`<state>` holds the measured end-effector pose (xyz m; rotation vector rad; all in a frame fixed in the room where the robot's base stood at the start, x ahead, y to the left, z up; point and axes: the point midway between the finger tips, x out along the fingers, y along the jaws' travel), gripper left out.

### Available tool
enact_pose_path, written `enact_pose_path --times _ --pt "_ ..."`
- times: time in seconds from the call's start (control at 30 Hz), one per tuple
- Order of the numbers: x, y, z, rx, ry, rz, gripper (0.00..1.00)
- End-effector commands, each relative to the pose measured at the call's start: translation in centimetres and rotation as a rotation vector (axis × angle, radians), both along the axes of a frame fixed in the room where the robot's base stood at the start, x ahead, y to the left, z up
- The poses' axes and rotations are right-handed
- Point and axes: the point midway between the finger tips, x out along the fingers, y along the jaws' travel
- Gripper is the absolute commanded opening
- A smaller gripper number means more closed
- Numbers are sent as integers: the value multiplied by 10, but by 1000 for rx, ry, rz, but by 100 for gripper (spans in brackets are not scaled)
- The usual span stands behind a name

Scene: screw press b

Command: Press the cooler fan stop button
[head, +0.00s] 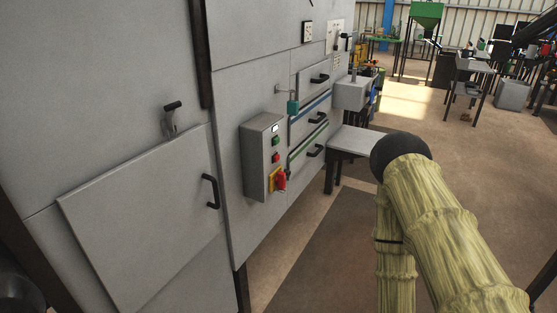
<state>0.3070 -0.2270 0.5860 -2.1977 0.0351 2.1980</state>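A grey control box (257,158) is fixed to the front of a large grey cabinet, near the middle of the head view. On its right-hand face are a small white element (276,128), a green button (276,141), a red button (276,158) below it, and a red rotary switch on a yellow plate (280,181). No lettering is readable, so I cannot confirm from a label which one is the cooler fan stop button. My arm, in a yellow-green sleeve, shows at the right, apart from the box. My gripper is not visible.
The cabinet (150,70) fills the left, with a handled door (140,215). Teal, blue and green pipes run right of the box. A grey table (357,140) and small grey box (351,93) stand beyond.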

Motion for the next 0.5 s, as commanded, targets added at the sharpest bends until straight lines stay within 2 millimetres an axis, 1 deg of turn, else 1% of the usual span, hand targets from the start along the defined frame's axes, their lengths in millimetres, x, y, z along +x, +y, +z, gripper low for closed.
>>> enact_pose_path --times 0.03,0.1,0.5 --pt "0 0 0 0 0 0 13" --pt "0 0 0 0 0 0 0" --pt "0 0 0 0 0 0 0"
